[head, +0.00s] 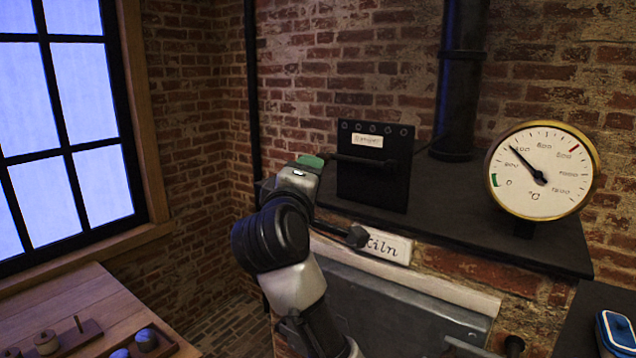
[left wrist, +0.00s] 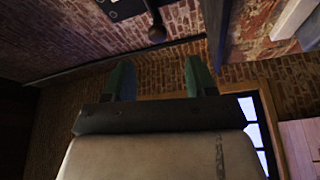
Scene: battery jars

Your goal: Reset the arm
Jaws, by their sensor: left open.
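My left arm rises from the bottom middle of the head view. Its gripper (head: 311,161), with green fingertips, is up in front of the kiln, left of the black box. In the left wrist view the two green fingers (left wrist: 160,80) stand apart with nothing between them, so the gripper is open and empty. My right gripper is in neither view.
The brick kiln has a dark top (head: 470,232), a black box (head: 374,165), a round gauge (head: 541,170) and a "Kiln" sign (head: 385,245). A wooden table (head: 75,290) with small pieces stands lower left. A blue-and-white object (head: 615,332) lies lower right.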

